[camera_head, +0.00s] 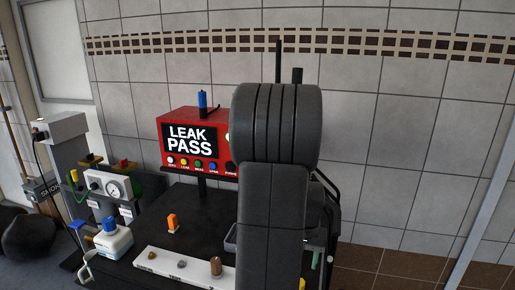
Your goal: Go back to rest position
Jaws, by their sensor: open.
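My dark grey ribbed arm (276,130) stands upright in the centre of the view and blocks much of the bench behind it.
A gauge unit (108,187) stands left. Black tubing (328,190) is right; a tiled wall lies behind.

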